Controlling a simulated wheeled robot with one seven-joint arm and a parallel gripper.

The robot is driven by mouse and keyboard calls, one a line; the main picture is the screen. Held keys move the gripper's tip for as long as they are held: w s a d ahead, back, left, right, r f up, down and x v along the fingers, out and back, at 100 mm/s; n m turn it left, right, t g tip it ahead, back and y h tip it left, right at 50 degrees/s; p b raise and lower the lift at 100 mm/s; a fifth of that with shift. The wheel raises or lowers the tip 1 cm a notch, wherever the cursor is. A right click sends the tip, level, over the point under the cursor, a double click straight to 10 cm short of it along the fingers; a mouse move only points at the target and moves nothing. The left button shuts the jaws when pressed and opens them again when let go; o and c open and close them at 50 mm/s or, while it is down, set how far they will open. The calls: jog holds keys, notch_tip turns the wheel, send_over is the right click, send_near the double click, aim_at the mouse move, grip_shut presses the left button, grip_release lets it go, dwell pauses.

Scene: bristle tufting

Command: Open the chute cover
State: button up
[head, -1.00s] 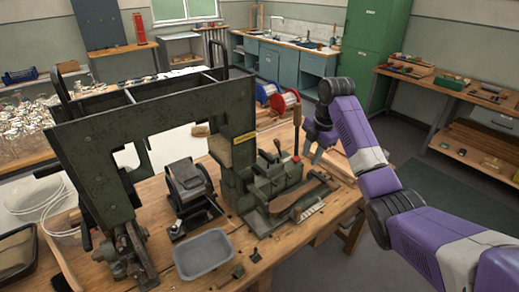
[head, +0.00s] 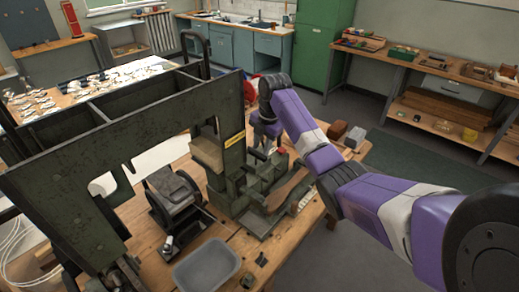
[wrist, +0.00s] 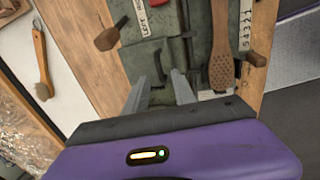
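The dark green tufting machine (head: 120,140) stands on the wooden bench. Its low bed (head: 260,180), right of the upright, also fills the middle of the wrist view (wrist: 200,40). My gripper (wrist: 160,88) is open above the green bed, with its two grey fingers apart and nothing held between them. A dark handle-like piece (wrist: 160,62) shows just past the fingertips; I cannot tell whether it belongs to the chute cover or whether the fingers touch it. In the head view the fingertips are mostly hidden behind the machine and my wrist.
A wooden brush back with holes (wrist: 222,62) lies right of the fingers, near a number strip (wrist: 246,22). A wooden knob (wrist: 107,38) sticks out to the left. A grey tray (head: 207,266) and black device (head: 172,195) stand on the bench.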

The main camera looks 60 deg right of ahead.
jog(key=shift+w+f, duration=0.2)
jog(key=shift+f, duration=1)
grip_shut()
jog(key=shift+d, duration=0.1)
dwell(0.5)
